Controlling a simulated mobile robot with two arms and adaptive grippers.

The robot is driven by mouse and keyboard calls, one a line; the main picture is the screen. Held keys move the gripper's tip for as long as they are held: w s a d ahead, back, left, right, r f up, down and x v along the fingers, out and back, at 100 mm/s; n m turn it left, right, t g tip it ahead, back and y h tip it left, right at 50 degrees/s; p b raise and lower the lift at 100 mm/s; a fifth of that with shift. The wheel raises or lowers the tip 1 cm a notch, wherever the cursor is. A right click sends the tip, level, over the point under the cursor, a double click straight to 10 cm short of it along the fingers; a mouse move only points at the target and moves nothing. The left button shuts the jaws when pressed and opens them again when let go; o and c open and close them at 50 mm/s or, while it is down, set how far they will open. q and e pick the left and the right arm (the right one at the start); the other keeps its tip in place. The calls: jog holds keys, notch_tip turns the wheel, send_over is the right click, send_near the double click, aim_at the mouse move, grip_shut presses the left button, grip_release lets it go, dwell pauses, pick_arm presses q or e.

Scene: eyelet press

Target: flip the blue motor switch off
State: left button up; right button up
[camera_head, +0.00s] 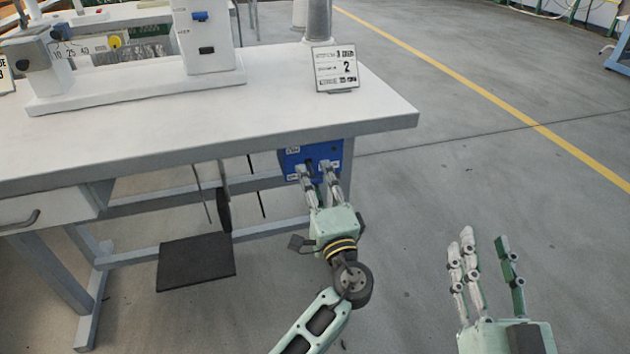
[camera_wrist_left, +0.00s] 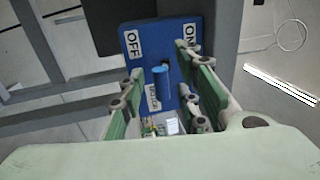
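The blue motor switch box (camera_head: 334,152) is mounted under the table's front edge, near its right end. In the left wrist view its blue plate (camera_wrist_left: 150,37) shows an OFF label on the left and an ON label on the right. A blue cylindrical switch lever (camera_wrist_left: 160,84) stands out from the plate; I cannot tell which way it is set. My left gripper (camera_head: 315,172) is at the box; in the wrist view its fingers (camera_wrist_left: 162,82) are apart, either side of the lever, with gaps visible. My right gripper (camera_head: 486,246) is open and empty, over the floor.
The white table (camera_head: 270,122) carries a sewing-type machine (camera_head: 130,90) and a sign (camera_head: 335,69). Below are table legs, thin rods and a black pedal (camera_head: 196,262). A drawer (camera_head: 50,210) hangs at the left.

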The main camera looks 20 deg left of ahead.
pick_arm(q)
jog(key=v, duration=1.2)
